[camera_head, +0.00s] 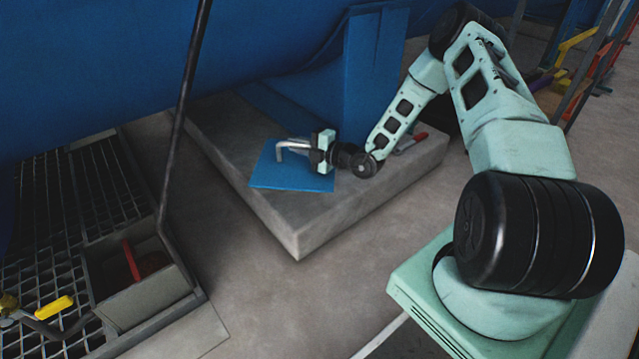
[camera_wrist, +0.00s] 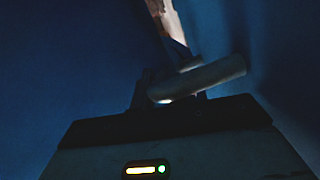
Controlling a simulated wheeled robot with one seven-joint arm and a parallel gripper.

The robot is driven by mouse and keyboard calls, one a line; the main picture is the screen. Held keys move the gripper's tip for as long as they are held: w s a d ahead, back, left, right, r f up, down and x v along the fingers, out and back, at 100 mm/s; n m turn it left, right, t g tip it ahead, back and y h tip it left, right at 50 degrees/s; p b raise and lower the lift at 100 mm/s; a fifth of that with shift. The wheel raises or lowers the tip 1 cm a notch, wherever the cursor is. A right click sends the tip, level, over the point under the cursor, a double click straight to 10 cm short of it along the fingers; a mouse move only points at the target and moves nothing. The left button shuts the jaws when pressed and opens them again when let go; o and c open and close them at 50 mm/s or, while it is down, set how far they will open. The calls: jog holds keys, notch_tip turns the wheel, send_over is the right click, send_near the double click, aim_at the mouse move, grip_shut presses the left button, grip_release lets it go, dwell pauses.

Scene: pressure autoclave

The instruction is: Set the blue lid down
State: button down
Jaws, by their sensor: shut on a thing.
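The blue lid (camera_head: 275,177) is a flat square plate with a grey bent handle (camera_head: 283,148). It is level, on or just above the concrete block (camera_head: 300,229); I cannot tell whether it touches. My gripper (camera_head: 311,152) comes from the right over the lid and is shut on its handle. In the wrist view the handle (camera_wrist: 205,79) shows as a pale bar in front of the gripper, against a dark blue surface. The fingertips are hard to make out there.
A large blue vessel (camera_head: 95,65) and its blue support (camera_head: 372,75) stand behind the lid. A dark rod (camera_head: 187,85) slants down at left. A grey bin (camera_head: 140,290) stands by the floor grating (camera_head: 40,205). A red-handled tool (camera_head: 411,143) lies on the block at right.

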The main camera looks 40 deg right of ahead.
aim_at(300, 172)
notch_tip(300, 172, down, 10)
jog(key=b, duration=0.7)
jog(key=shift+r, duration=0.2)
jog(key=c, duration=1.4)
grip_release()
jog(key=shift+f, duration=0.25)
